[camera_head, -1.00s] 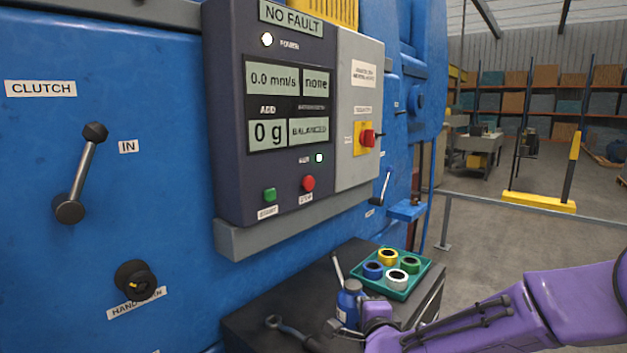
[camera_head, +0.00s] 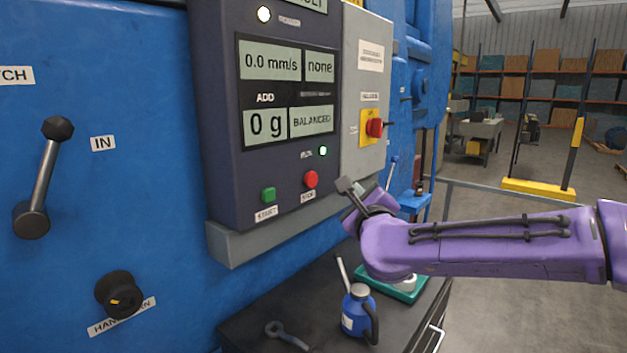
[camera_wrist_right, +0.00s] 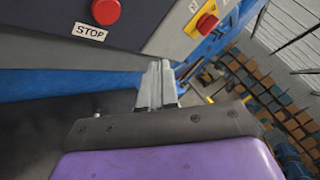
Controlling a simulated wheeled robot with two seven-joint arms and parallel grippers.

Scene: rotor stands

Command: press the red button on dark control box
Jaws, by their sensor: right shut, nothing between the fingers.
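The dark control box (camera_head: 222,120) is mounted on the blue machine. Its red button (camera_head: 311,180), labelled STOP, is at the lower right of the panel, right of a green START button (camera_head: 268,194). The red button also shows at the top left of the right wrist view (camera_wrist_right: 105,11). My right gripper (camera_head: 346,185) is shut and empty. It is to the right of the red button in the head view and apart from it. In the right wrist view its fingers (camera_wrist_right: 157,75) are together below the box's lower edge. My left gripper is not in view.
A red knob on a yellow plate (camera_head: 374,127) is on the grey side panel. Below is a black cabinet top (camera_head: 255,328) with a blue bottle (camera_head: 357,312), a wrench (camera_head: 287,337) and a green tray (camera_head: 412,292) partly hidden by my arm. A lever (camera_head: 42,180) is at left.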

